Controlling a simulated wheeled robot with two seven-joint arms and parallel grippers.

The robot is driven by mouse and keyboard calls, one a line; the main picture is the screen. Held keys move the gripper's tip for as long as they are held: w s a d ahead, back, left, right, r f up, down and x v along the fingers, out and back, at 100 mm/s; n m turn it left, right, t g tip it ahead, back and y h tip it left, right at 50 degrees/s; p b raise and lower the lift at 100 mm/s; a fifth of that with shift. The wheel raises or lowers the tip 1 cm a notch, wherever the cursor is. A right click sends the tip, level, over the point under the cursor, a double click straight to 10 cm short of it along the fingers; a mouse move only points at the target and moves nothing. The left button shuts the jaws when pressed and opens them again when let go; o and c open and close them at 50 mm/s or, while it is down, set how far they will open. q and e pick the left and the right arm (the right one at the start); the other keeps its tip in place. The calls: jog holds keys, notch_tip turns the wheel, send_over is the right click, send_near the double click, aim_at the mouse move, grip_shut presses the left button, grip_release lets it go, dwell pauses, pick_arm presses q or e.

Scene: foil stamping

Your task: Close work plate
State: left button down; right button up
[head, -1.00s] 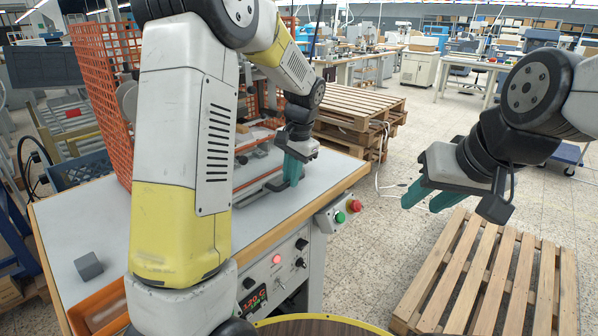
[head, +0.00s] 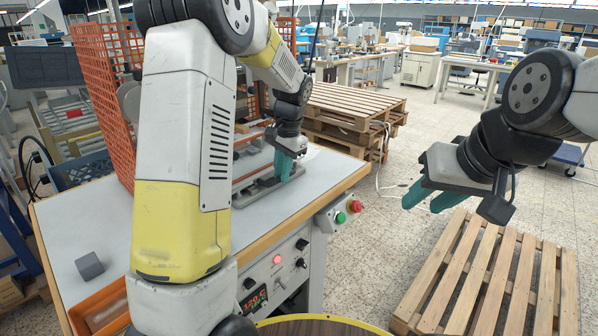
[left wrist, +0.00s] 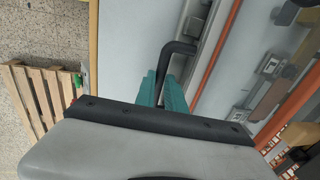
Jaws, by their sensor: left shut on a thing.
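The work plate (head: 246,194) is a grey metal slide on the press table, at the foot of the machine. Its black bar handle (left wrist: 178,47) shows in the left wrist view, rising between my left gripper's teal fingers. My left gripper (head: 284,166) is shut on this handle; its fingers (left wrist: 163,88) also show in the left wrist view. My left arm hides much of the plate and press in the head view. My right gripper (head: 428,196) is empty, fingers apart, in the air to the right of the table.
An orange mesh guard (head: 103,85) stands at the table's left. A grey block (head: 89,266) and an orange bin (head: 102,307) are at the front left. Green and red buttons (head: 348,211) sit at the table's right corner. Wooden pallets (head: 345,118) stand behind; another pallet (head: 490,275) lies at right.

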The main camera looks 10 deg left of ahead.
aim_at(271, 171)
pick_arm(q)
jog(key=w+a, duration=0.1)
jog(key=a, duration=0.1)
jog(key=w+a, duration=0.1)
jog(key=shift+w+a+r, duration=0.1)
jog(key=shift+w+a, duration=0.1)
jog(key=shift+a, duration=0.15)
jog(key=c, duration=1.4)
grip_release()
jog(key=shift+a, duration=0.1)
notch_tip(271, 171, up, 8)
jog(key=d, duration=0.1)
jog(key=shift+s+d+f, duration=0.2)
jog(key=shift+s+f, duration=0.05)
jog(key=shift+s, duration=0.15)
